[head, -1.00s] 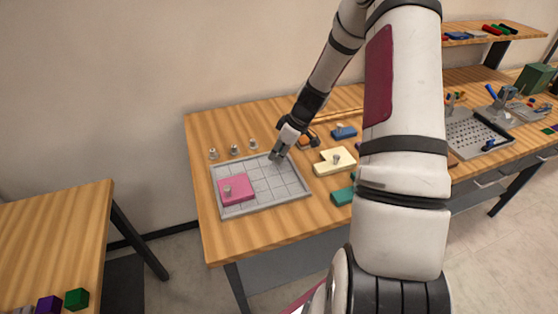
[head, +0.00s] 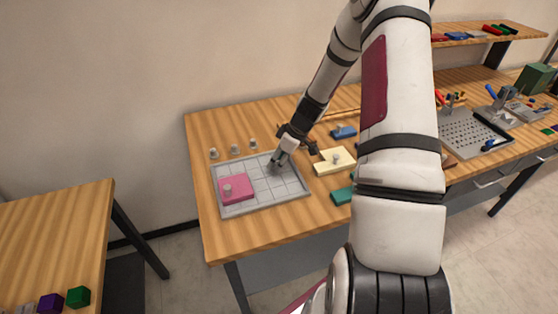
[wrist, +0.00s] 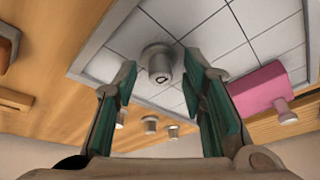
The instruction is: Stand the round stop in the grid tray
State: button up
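The grid tray (head: 246,209) is a pale grey tray with a raised rim and a lined floor, at the left of the bench. A round grey metal stop (wrist: 158,62) stands on the tray floor in the wrist view, its dark-marked end facing the camera. My gripper (wrist: 157,66) has green-padded fingers spread to either side of the stop, with a gap visible between them. In the head view my gripper (head: 276,166) is low over the tray's back right part and largely hides the stop. A pink block with a grey knob (head: 236,189) sits in the tray's front left.
Several small grey pieces (head: 235,149) stand behind the tray. A cream block with a knob (head: 334,161), a blue block (head: 343,132) and a green block (head: 342,196) lie to its right. My arm hides part of the bench.

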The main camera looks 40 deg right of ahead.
jog(key=v, duration=1.2)
jog(key=s+a+r+h, duration=0.1)
jog(key=a+r, duration=0.6)
jog(key=r, duration=0.1)
jog(key=s+a+r+m+h, duration=0.2)
jog(key=s+a+r+m, duration=0.1)
jog(key=s+a+r, duration=0.95)
jog(key=s+a+r+m+t, duration=0.2)
jog(key=s+a+r, duration=0.1)
jog(key=s, duration=0.5)
jog(key=shift+s+a+m+b, duration=0.25)
jog(key=shift+a+m+b, duration=0.1)
jog(key=shift+m, duration=0.05)
jog(key=shift+r, duration=0.15)
